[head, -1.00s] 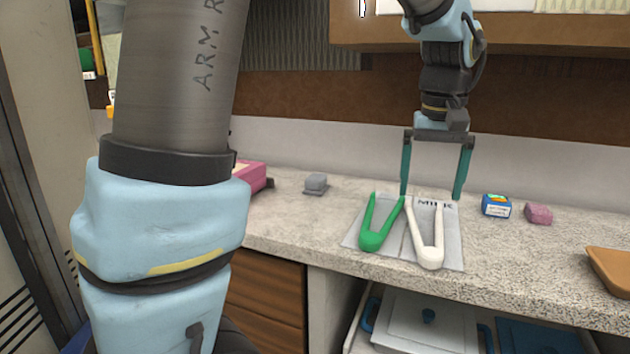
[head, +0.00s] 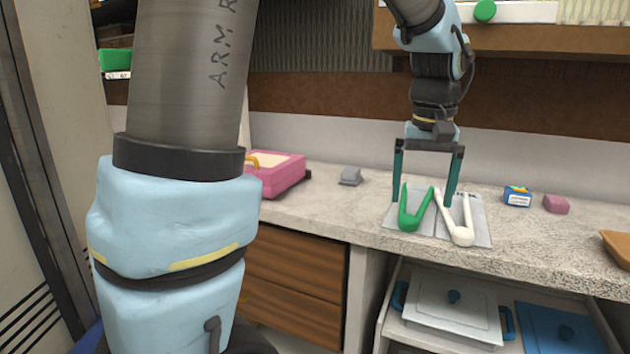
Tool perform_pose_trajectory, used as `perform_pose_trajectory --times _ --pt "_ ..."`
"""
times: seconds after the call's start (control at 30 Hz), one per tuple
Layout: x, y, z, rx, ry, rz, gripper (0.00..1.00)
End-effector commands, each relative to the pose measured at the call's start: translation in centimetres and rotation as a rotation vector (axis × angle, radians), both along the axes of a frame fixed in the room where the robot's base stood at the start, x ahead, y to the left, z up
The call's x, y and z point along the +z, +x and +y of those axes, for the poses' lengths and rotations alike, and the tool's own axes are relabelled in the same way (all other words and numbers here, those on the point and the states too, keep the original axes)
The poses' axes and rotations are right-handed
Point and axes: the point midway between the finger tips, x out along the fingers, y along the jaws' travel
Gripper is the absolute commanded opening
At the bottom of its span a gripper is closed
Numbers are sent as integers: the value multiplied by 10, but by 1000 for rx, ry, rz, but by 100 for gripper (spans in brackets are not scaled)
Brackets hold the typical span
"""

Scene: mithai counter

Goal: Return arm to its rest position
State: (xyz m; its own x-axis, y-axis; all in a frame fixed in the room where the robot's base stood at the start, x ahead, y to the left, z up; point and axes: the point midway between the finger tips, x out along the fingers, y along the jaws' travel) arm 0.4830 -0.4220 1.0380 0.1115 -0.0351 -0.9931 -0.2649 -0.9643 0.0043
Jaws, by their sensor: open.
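My gripper (head: 425,199) points down over the counter with its two teal fingers spread and nothing between them. It is just above and behind the green tongs (head: 413,218) and the white tongs (head: 461,232). From this view I cannot tell how far the fingertips are from the tongs. My grey and light-blue arm links fill the left part of the view.
A pink box (head: 285,175), a small grey block (head: 350,176), a blue box (head: 517,196) and a pink block (head: 556,204) stand on the speckled counter (head: 340,208). A brown tray (head: 617,247) is at right. Below, an open drawer holds a lidded container (head: 452,310). A shelf (head: 520,40) hangs above.

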Motion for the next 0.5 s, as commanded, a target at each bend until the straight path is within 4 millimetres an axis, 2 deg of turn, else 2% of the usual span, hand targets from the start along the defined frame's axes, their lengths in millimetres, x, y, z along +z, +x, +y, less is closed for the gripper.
perform_pose_trajectory --times 0.27,0.37,0.47,0.5 --pt "-24 17 59 37 -2 3 100" --pt "-35 21 89 55 -4 3 100" --pt "-50 21 127 80 -6 1 100" --pt "-56 19 145 93 -7 0 100"
